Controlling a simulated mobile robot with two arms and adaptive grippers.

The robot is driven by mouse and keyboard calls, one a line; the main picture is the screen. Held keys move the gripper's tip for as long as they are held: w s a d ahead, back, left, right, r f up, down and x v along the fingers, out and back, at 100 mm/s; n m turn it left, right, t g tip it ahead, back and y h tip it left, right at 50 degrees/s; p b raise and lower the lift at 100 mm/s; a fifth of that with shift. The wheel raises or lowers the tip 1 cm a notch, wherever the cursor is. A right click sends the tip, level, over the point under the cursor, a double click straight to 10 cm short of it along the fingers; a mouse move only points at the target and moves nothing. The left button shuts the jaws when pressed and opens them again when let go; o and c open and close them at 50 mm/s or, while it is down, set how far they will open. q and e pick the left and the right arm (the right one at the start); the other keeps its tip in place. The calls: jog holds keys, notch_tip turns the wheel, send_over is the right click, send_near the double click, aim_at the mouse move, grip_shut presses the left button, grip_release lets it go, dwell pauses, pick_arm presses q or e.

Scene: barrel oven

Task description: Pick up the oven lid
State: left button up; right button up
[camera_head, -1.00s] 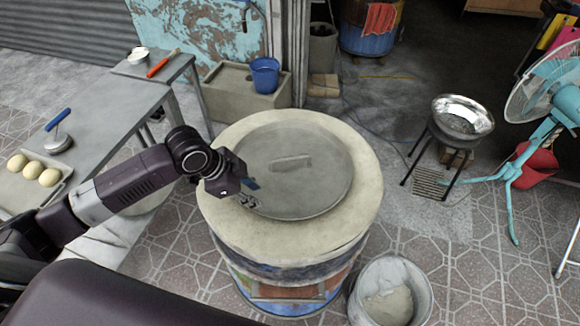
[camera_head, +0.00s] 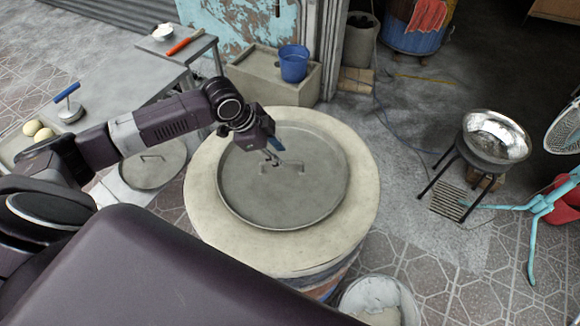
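The oven lid (camera_head: 300,205) is a round grey metal disc with a raised rim. It lies flat on top of the pale barrel oven (camera_head: 205,215). A thin bar handle (camera_head: 292,165) stands at its middle. My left gripper (camera_head: 274,153) reaches in from the left over the lid, with its fingers apart just behind and above the handle. I see no grip on the handle, and whether a finger touches it I cannot tell. My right gripper is not in view.
A second round lid with a handle (camera_head: 160,176) lies left of the oven. A grey table (camera_head: 125,85) holds eggs or buns and a blue-handled tool. A metal bowl on a stand (camera_head: 497,137) is at right. A bucket (camera_head: 378,300) stands in front of the oven.

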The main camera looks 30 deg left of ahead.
pick_arm(q)
notch_tip(320, 180, down, 3)
jog(key=shift+w+r+p, duration=0.15)
jog(key=shift+p, duration=0.65)
jog(key=x, duration=0.3)
jog(key=shift+w, duration=0.1)
grip_shut()
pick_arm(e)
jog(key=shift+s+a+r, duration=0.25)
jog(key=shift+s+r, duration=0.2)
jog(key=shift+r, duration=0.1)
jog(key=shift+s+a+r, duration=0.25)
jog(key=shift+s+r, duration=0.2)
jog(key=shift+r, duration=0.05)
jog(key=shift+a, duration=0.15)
pick_arm(q)
jog(key=shift+r, duration=0.15)
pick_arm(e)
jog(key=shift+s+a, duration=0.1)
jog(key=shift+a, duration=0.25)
